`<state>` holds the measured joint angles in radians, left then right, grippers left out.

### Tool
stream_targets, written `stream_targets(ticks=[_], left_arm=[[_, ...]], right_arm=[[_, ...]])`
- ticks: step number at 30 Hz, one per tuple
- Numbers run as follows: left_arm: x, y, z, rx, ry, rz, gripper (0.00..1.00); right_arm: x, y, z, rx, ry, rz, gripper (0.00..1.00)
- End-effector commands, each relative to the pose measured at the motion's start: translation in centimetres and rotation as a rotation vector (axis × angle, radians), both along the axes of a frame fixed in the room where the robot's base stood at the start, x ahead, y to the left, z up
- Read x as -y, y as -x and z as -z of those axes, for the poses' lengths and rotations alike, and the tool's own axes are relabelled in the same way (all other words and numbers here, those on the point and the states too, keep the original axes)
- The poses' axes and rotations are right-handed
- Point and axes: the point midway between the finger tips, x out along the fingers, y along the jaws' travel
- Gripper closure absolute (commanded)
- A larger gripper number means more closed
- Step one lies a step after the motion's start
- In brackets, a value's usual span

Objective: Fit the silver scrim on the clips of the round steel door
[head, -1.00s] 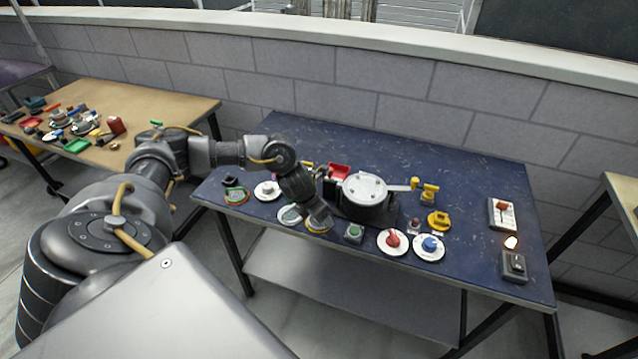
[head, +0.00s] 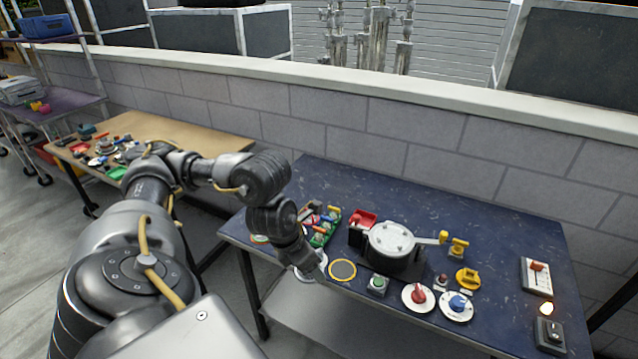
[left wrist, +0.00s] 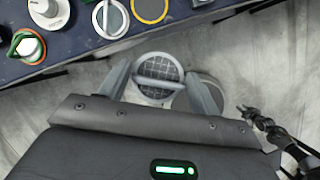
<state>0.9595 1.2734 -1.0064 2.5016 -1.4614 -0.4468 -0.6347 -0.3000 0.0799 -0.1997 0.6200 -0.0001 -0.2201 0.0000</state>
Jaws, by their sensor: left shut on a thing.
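My left gripper (head: 303,268) is shut on the handle bar of a round silver-rimmed scrim with dark mesh, which shows between its fingers (left wrist: 158,98) in the left wrist view. The silver scrim (left wrist: 158,75) is held beyond the table's front edge, with floor behind it. In the head view the gripper hides most of this area. The round steel door (head: 391,238) lies face up on a dark housing, right of my gripper. Small clips on it are too small to make out. My right gripper is not in view.
A yellow-ringed disc (head: 342,270) lies between gripper and housing; a white-rimmed disc (left wrist: 110,18) lies beside it. A green button (head: 377,284), red knob (head: 418,296) and blue knob (head: 457,304) stand along the front edge. A yellow handle (head: 443,238) juts right of the door.

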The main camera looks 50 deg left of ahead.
Motion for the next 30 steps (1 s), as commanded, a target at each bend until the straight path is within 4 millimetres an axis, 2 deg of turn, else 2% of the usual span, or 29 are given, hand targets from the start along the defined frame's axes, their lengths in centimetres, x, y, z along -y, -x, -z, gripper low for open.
stream_targets(ticks=[7, 11, 14, 21, 27, 30], left_arm=[[0.5, 0.1, 0.0, 0.000, 0.001, 0.040, 0.60], [2.5, -0.6, 0.4, 0.001, 0.002, 0.207, 0.60], [5.2, -1.5, 0.6, 0.004, 0.003, 0.445, 0.60], [12.1, -4.3, -1.2, 0.006, -0.004, 1.228, 0.60], [15.0, -6.1, -3.7, 0.000, -0.009, 1.751, 0.60], [15.6, -6.8, -4.7, -0.002, -0.006, 1.909, 0.60]], right_arm=[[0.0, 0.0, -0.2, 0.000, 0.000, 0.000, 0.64], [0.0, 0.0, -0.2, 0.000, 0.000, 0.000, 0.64], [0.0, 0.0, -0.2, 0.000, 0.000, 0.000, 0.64], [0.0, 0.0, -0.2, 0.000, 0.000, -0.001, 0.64], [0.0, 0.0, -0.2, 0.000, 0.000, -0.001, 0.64], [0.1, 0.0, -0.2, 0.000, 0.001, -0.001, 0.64]])
